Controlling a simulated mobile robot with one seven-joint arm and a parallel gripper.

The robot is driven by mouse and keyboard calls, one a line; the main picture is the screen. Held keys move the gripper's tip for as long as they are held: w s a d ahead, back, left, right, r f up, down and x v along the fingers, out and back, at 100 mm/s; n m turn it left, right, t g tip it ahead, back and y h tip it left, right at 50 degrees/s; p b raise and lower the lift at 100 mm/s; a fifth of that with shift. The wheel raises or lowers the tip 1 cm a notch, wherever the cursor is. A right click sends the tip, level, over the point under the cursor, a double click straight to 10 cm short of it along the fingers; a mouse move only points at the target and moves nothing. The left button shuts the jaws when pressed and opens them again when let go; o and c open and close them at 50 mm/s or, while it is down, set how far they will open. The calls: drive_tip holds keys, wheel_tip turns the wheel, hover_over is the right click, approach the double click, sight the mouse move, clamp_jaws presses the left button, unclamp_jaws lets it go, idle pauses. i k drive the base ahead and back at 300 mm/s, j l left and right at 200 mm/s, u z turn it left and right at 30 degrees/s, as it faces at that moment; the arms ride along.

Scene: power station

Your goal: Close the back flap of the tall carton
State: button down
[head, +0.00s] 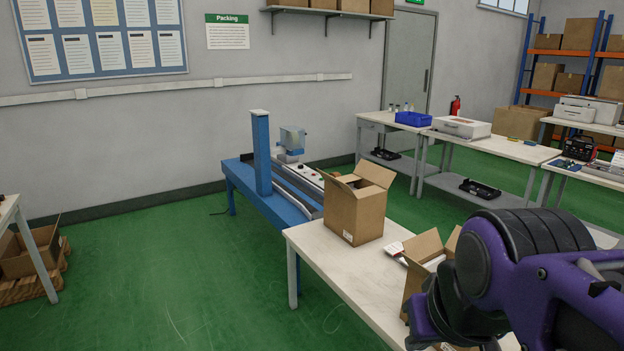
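An open brown carton (355,212) stands upright on the far part of the white packing table (345,272). It looks like the tall carton. One flap stands up at its back right and another sticks out at its left; a dark opening shows between them. A second open carton (413,284) stands nearer on the same table, with flaps raised and something pale inside. My purple and black arm hides much of this second carton. My arm fills the lower right, and my gripper does not show.
A tape tool (394,251) lies on the table between the cartons. A blue bench with an upright post (261,152) stands behind the table. More worktables, with a blue bin (413,119), are at the back right. Green floor (170,290) is open at left.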

sight(337, 183)
drive_tip(key=i+j+z, duration=0.15)
drive_tip(key=i+j, duration=0.15)
drive_tip(key=i+j+z, duration=0.15)
drive_tip(key=i+j, duration=0.15)
drive_tip(key=i+j+z, duration=0.15)
drive_tip(key=j, duration=0.35)
drive_tip(key=i+j+z, duration=0.1)
drive_tip(key=i+j, duration=0.25)
